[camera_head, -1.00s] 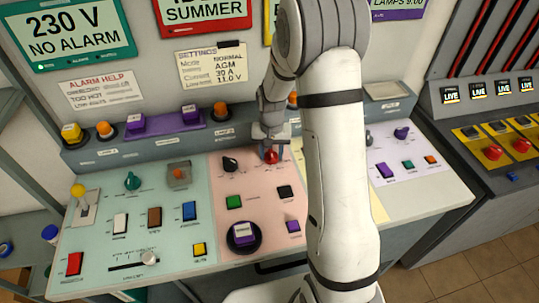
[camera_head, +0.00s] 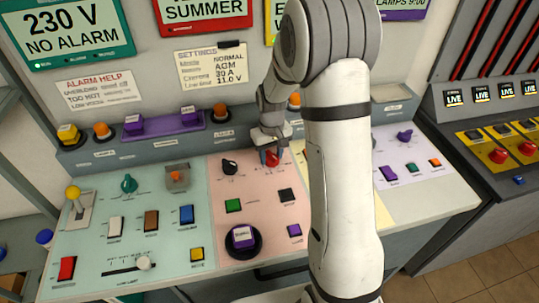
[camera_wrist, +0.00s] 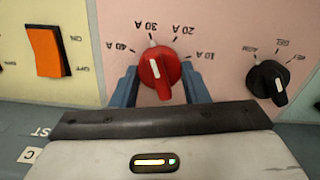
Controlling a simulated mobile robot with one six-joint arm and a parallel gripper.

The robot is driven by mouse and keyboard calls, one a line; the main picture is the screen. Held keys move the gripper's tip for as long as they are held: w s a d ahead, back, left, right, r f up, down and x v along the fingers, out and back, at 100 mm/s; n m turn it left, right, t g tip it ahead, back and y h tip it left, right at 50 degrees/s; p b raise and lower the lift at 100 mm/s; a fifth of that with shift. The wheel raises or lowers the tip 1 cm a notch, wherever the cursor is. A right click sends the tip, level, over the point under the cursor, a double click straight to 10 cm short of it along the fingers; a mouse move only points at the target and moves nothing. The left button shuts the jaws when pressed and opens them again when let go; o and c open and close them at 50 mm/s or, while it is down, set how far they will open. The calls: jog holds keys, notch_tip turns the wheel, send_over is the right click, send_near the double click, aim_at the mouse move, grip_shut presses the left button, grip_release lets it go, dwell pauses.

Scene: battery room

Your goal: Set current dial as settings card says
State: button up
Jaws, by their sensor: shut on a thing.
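The red current dial (camera_head: 271,158) sits in the pink section of the panel. In the wrist view the red dial (camera_wrist: 158,72) appears upside down with a scale from 10 A to 40 A. Its white mark points roughly at 30 A. My gripper (camera_head: 269,157) is shut on the dial, and in the wrist view my gripper (camera_wrist: 161,88) has one blue finger on each side of it. The settings card (camera_head: 212,66) on the back wall reads Normal, AGM, 30 A and 11.0 V.
A black dial (camera_head: 229,167) stands left of the red one, with a green button (camera_head: 233,206) and a black button (camera_head: 286,195) below. An orange switch (camera_wrist: 47,50) is close by in the wrist view. My arm hides part of the panel's right side.

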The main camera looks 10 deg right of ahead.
aim_at(271, 154)
jog(key=shift+w+r, duration=0.1)
jog(key=shift+r, duration=0.05)
jog(key=o, duration=1)
jog(key=shift+r+b, duration=0.45)
jog(key=shift+r, duration=3.35)
jog(key=s+r+t, duration=0.1)
jog(key=s+r, duration=0.2)
jog(key=s, duration=0.4)
jog(key=s+r+m+t, duration=0.1)
jog(key=s+r, duration=0.2)
jog(key=s, duration=0.5)
jog(key=s+r+m+t, duration=0.1)
jog(key=s+r, duration=0.2)
jog(key=s, duration=0.5)
jog(key=shift+s+a+r, duration=0.1)
jog(key=shift+s+r, duration=0.1)
jog(key=shift+s, duration=0.35)
jog(key=shift+c, duration=0.4)
